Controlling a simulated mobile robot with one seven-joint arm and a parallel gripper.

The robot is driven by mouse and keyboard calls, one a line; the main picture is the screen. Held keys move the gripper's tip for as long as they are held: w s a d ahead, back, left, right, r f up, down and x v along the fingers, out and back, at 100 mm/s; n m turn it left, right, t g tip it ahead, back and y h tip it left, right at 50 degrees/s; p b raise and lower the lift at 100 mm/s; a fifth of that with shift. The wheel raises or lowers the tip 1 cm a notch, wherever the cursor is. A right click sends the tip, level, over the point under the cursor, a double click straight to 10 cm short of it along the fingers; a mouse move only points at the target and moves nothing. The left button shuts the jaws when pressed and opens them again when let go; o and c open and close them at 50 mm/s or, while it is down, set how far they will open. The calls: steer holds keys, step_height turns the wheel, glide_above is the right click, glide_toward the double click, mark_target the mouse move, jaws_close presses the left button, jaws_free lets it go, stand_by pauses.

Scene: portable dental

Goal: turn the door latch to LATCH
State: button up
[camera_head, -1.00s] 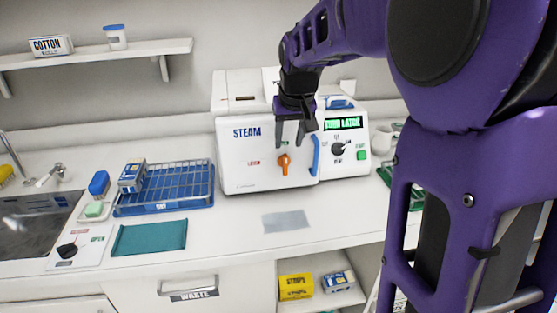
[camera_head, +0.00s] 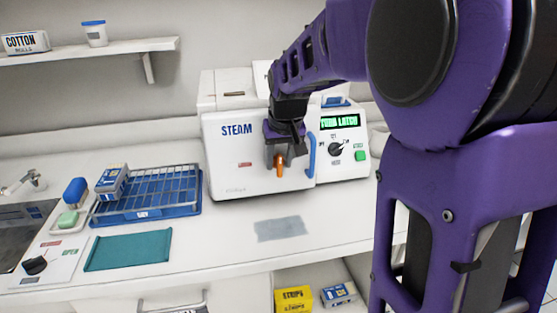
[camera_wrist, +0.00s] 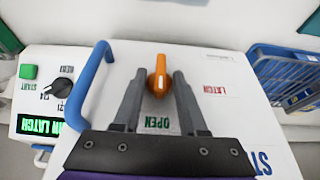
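The orange door latch (camera_head: 280,172) is on the front of the white steam sterilizer door (camera_head: 232,170). In the wrist view the latch (camera_wrist: 160,78) stands upright, its narrow end towards the picture top. A green OPEN label is below it and a red LATCH label to its right. My gripper (camera_head: 279,158) is in front of the door at the latch. In the wrist view its two fingers (camera_wrist: 160,72) are open, one on each side of the latch, with a visible gap on both sides. The head view hides the latch's upper part.
A blue door handle (camera_head: 311,155) stands close to the right of my gripper. The control panel has a black dial (camera_head: 336,149), a green button (camera_head: 360,155) and a screen reading TURN LATCH (camera_head: 340,121). A blue wire rack (camera_head: 150,213) is on the counter at left.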

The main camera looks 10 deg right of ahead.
jaws_close()
steer(key=shift+a, duration=0.1)
steer(key=h, duration=0.2)
steer(key=shift+a+n+h+b, duration=0.25)
steer(key=shift+n+h+b, duration=0.05)
steer(key=shift+b, duration=0.05)
steer(key=h, duration=0.3)
steer(key=shift+a+f+n+h, duration=0.2)
steer(key=shift+a+n+h, duration=0.1)
steer(key=shift+n, duration=0.1)
steer(key=h, duration=0.2)
steer(key=n+h, duration=0.1)
steer(key=h, duration=0.1)
steer(key=t+h, duration=0.1)
steer(key=shift+a+f+n+h, duration=0.3)
steer(key=shift+f+h, duration=0.05)
steer(key=shift+h, duration=0.05)
steer(key=h, duration=0.2)
steer(key=n+t+h, duration=0.1)
steer(key=h, duration=0.1)
steer(key=shift+f+h, duration=0.3)
steer(key=shift+f, duration=0.05)
steer(key=shift+n, duration=0.3)
